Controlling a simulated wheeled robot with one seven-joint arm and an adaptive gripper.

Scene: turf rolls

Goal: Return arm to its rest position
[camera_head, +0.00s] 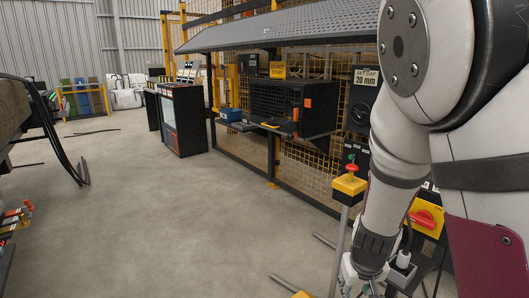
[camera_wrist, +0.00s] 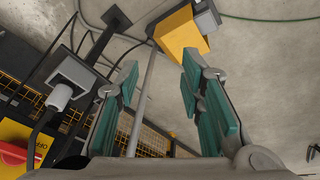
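My arm (camera_head: 388,170) fills the right side of the head view and hangs down, bent at the elbow. My gripper (camera_head: 362,290) is at its lower end, partly cut off by the bottom edge. In the wrist view my gripper (camera_wrist: 160,68) is open, with its teal finger pads well apart. No object is held between them. A thin grey post (camera_wrist: 143,95) shows in the gap beyond the fingers; its distance is unclear.
A post-mounted yellow control box (camera_head: 349,185) with a red button stands left of my forearm. A yellow panel with a red rotary switch (camera_head: 424,218) is close on the right. The concrete floor (camera_head: 200,215) at left centre is clear.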

